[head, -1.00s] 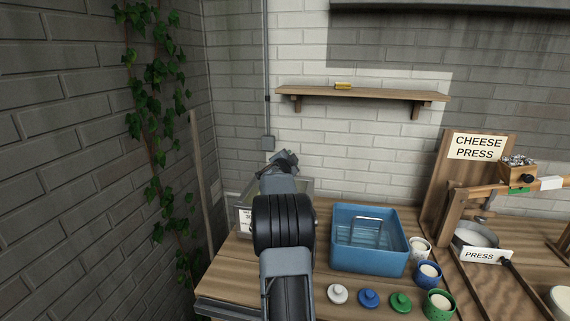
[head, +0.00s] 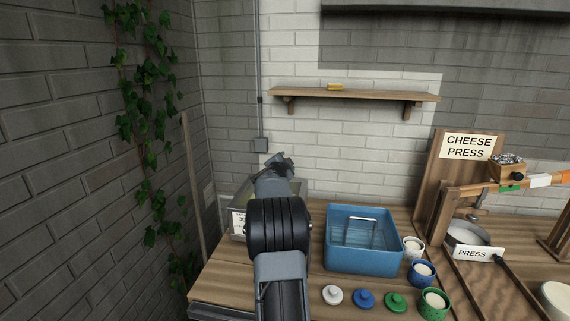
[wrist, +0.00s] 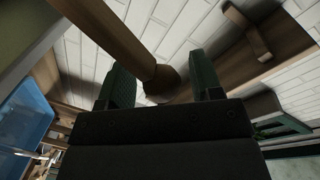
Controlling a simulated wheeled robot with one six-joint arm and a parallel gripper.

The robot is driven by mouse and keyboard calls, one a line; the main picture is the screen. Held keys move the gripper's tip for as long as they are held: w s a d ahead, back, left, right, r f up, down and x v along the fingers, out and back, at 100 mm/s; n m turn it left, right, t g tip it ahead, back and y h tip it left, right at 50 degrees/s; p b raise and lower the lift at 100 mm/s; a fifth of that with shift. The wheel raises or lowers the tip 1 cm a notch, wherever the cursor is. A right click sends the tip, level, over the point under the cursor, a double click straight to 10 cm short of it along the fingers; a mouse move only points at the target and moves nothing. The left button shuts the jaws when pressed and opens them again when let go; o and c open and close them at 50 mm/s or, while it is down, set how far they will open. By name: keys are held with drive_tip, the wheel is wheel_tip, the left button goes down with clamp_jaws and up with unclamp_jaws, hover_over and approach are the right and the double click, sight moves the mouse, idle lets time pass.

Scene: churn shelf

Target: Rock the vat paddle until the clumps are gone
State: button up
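The vat (head: 238,222) is a grey box with a white label, at the left end of the table in the head view. My arm hides most of it and its contents, so I cannot see any clumps. My gripper (head: 281,160) is above and behind the vat. In the wrist view, the gripper's two dark green fingers (wrist: 162,86) stand apart. A round wooden handle (wrist: 130,45), which looks like the paddle's, runs from the upper left to a rounded end between the fingertips. A gap shows beside the left finger; contact with the right one is unclear.
A blue tub (head: 362,258) holding a wire rack stands right of my arm. Several lids and cups (head: 422,273) line the table front. The cheese press (head: 465,215) is farther right. A wooden wall shelf (head: 355,95) is above; ivy (head: 150,150) hangs at left.

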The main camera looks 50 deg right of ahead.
drive_tip(key=shift+r, duration=0.15)
drive_tip(key=b+v, duration=0.2)
drive_tip(key=v, duration=1.2)
drive_tip(key=shift+c, duration=0.2)
